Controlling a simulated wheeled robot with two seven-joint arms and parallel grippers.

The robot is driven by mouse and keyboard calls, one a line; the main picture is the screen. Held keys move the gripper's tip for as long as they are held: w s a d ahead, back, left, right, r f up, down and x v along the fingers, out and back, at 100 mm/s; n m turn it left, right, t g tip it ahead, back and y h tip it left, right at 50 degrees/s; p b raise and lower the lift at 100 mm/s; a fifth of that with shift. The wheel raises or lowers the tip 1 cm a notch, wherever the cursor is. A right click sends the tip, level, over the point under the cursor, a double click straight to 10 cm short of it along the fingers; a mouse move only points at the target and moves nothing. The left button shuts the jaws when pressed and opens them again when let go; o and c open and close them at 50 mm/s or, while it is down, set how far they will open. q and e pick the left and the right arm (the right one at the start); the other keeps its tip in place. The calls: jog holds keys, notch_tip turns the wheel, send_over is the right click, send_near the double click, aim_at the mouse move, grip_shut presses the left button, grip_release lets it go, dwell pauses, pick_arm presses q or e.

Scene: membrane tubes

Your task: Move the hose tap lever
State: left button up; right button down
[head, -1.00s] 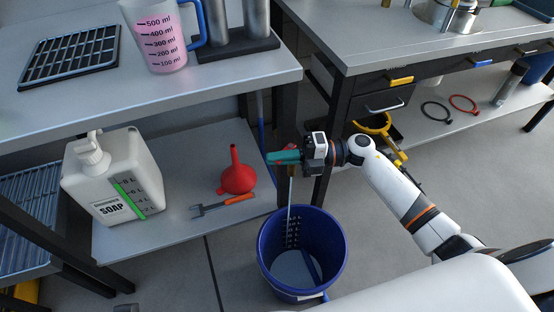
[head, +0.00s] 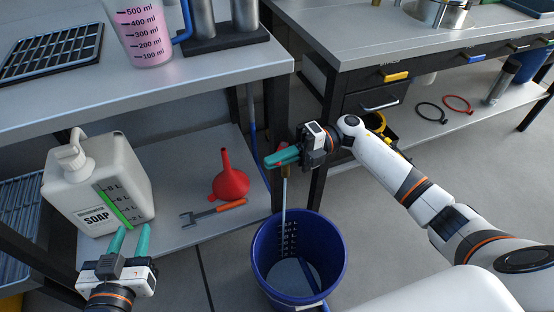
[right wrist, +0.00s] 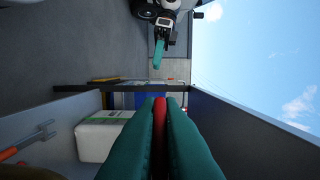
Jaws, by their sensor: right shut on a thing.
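My right gripper (head: 284,157) is in the middle of the head view with its teal fingers closed. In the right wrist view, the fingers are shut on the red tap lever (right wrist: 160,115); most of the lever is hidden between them. The brass-coloured tap (head: 286,172) shows just below the gripper in the head view. A thin pale vertical strand (head: 284,200) runs from the tap down into the blue bucket (head: 263,262); I cannot tell if it is water or tube. My left gripper (head: 130,233) is open and empty at lower left, in front of the soap container (head: 125,180).
A red funnel (head: 230,182) and an orange-handled tool (head: 215,211) lie on the lower shelf. A pink-filled measuring jug (head: 148,35) and a black rack (head: 52,52) stand on the bench above. The right bench has drawers (head: 375,100). Floor is clear right of the bucket.

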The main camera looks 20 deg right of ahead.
dwell(0.4)
jog(key=c, duration=1.6)
grip_release()
jog(key=d, duration=0.4)
jog(key=w+d, duration=0.1)
jog(key=d, duration=0.7)
jog(key=shift+w, duration=0.25)
